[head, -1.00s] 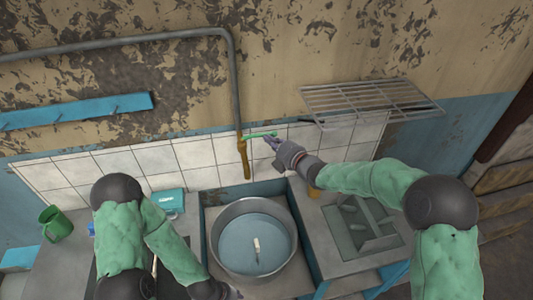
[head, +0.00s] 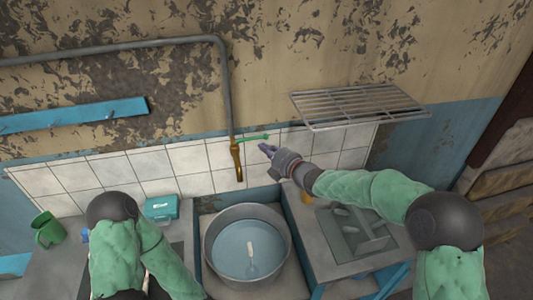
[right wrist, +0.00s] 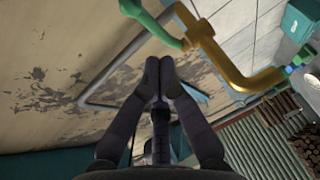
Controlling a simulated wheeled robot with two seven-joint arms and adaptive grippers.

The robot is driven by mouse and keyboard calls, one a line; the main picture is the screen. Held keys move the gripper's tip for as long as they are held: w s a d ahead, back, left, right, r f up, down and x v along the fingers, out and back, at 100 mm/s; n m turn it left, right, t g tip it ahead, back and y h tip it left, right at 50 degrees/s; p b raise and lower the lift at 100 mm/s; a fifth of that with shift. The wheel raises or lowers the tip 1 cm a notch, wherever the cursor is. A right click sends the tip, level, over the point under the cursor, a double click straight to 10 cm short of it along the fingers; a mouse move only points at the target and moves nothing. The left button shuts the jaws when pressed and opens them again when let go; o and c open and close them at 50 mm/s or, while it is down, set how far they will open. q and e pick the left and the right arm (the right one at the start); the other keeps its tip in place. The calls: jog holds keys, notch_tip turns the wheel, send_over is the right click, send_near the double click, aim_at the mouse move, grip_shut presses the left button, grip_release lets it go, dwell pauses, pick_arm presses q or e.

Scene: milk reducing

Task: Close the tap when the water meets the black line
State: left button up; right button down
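The brass tap (head: 238,160) comes down from a grey pipe on the tiled wall. Its green handle (head: 252,137) points right; in the right wrist view the handle (right wrist: 152,24) and the brass tap (right wrist: 232,72) are ahead of my fingers. My right gripper (head: 264,148) is just below and right of the handle's end, apart from it. Its fingertips (right wrist: 159,66) are together, with nothing between them. The round metal pot (head: 211,258) stands below the tap with water (head: 232,243) inside. A small white thing is in the water. I see no black line and no clear stream. My left gripper is out of view.
A wire rack (head: 360,105) juts from the wall above my right arm. A sink basin (head: 350,235) is right of the pot. A green mug (head: 47,230) and a teal box (head: 161,207) are on the left counter.

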jog(key=s+d+r, duration=0.1)
jog(key=s+d, duration=0.4)
jog(key=d, duration=0.3)
jog(key=shift+p, duration=0.3)
jog(key=shift+r, duration=0.1)
jog(key=s+f+m+g+h+b, duration=0.1)
jog(key=s+f+m+g, duration=0.3)
jog(key=f, duration=0.6)
jog(key=s+d+f+m+t+h, duration=0.1)
jog(key=s+f+m+h, duration=0.1)
jog(key=f+m, duration=0.6)
jog(key=s+f+m+g+h+b, duration=0.1)
jog(key=s+f+m+g, duration=0.2)
jog(key=f, duration=0.9)
jog(key=s+f+m+g+h+b, duration=0.1)
jog(key=s+f+m+g, duration=0.2)
jog(key=s+f+m, duration=0.2)
jog(key=s+f+m+g+b, duration=0.1)
jog(key=s+f+m+g, duration=0.2)
jog(key=s+f, duration=0.9)
jog(key=s+a+m, duration=0.1)
jog(key=s+m, duration=0.2)
jog(key=s, duration=0.5)
jog(key=shift+g+h, duration=0.3)
jog(key=shift+h, duration=0.1)
